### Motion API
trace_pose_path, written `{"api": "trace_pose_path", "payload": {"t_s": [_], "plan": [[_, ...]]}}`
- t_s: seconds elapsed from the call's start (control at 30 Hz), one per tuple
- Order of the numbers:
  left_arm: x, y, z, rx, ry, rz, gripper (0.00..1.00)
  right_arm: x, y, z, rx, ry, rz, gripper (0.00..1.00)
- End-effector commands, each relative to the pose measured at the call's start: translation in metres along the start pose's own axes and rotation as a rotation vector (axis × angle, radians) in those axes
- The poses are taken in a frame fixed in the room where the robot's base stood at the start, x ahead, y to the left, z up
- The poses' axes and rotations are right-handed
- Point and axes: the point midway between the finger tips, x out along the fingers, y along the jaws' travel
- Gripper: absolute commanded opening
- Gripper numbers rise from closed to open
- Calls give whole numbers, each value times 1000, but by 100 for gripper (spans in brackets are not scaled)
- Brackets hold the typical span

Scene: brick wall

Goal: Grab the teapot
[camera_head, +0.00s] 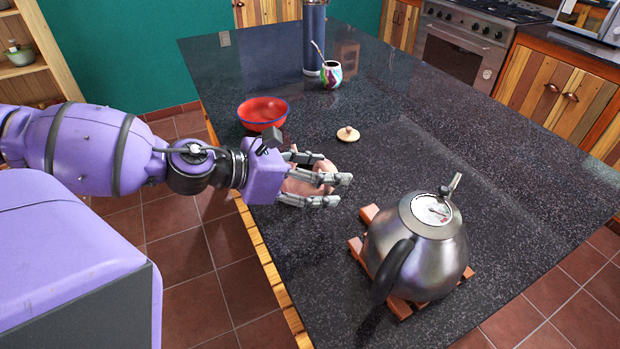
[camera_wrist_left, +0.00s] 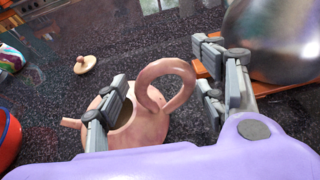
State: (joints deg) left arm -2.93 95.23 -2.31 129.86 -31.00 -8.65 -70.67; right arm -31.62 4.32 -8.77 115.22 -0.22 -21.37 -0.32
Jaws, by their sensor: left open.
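The teapot is pinkish clay with a large ring handle, and its body (camera_head: 297,187) shows partly behind my left gripper in the head view. The left wrist view shows its body (camera_wrist_left: 148,131), open top, handle (camera_wrist_left: 181,70) and a short spout at left. My left gripper (camera_head: 341,189) is open at the teapot. In the left wrist view its fingers (camera_wrist_left: 160,66) stand on either side of the handle, with a gap to the right finger. One finger hides part of the teapot's body and opening. A clay lid (camera_head: 348,134) with a knob lies apart on the counter.
A steel kettle (camera_head: 425,255) stands on a wooden trivet (camera_head: 400,308), close to the right of my fingers. A red bowl (camera_head: 262,114), a patterned cup with a straw (camera_head: 331,75) and a dark flask (camera_head: 313,40) stand farther back. The counter's left edge is near my arm.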

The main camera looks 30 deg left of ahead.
Motion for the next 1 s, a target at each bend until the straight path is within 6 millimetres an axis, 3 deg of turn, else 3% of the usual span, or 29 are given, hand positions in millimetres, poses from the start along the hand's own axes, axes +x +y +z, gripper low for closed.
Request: {"api": "trace_pose_path", "payload": {"t_s": [0.13,0.63,1.0], "plan": [[-1,0,1,1,-1,0,64,-1,0,-1,0,1,0,40],[-1,0,1,0,-1,0,0,-3,1,3,2,-5,1,40],[-1,0,3,2,-3,0,0,-3,0,3,2,-5,1,40]]}}
